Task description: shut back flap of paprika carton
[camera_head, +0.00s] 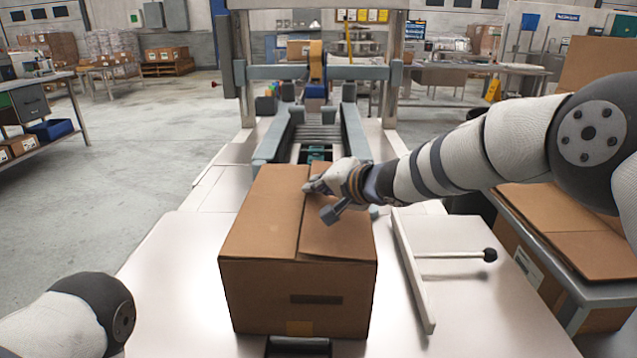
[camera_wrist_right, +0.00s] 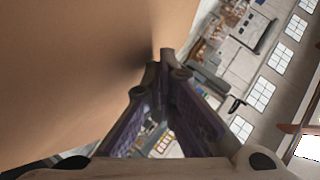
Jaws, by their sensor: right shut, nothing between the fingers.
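The brown paprika carton (camera_head: 298,292) stands on the metal table in front of me, with two top panels lying about flat and a seam between them. My right gripper (camera_head: 316,187) is at the far part of the carton's top, over the right panel (camera_head: 338,237). Its fingers are shut with nothing between them. In the right wrist view the fingertips (camera_wrist_right: 161,62) are close beside a large cardboard surface (camera_wrist_right: 70,75); I cannot tell if they touch it. The back flap cannot be made out separately. My left gripper is out of view; only its arm shows.
A pale guide rail (camera_head: 412,272) with a black-knobbed rod (camera_head: 489,255) stands right of the carton. Behind it are a roller conveyor (camera_head: 318,135) and a grey frame (camera_head: 245,75). Flat cardboard (camera_head: 575,222) lies on a side table. The table's left part is clear.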

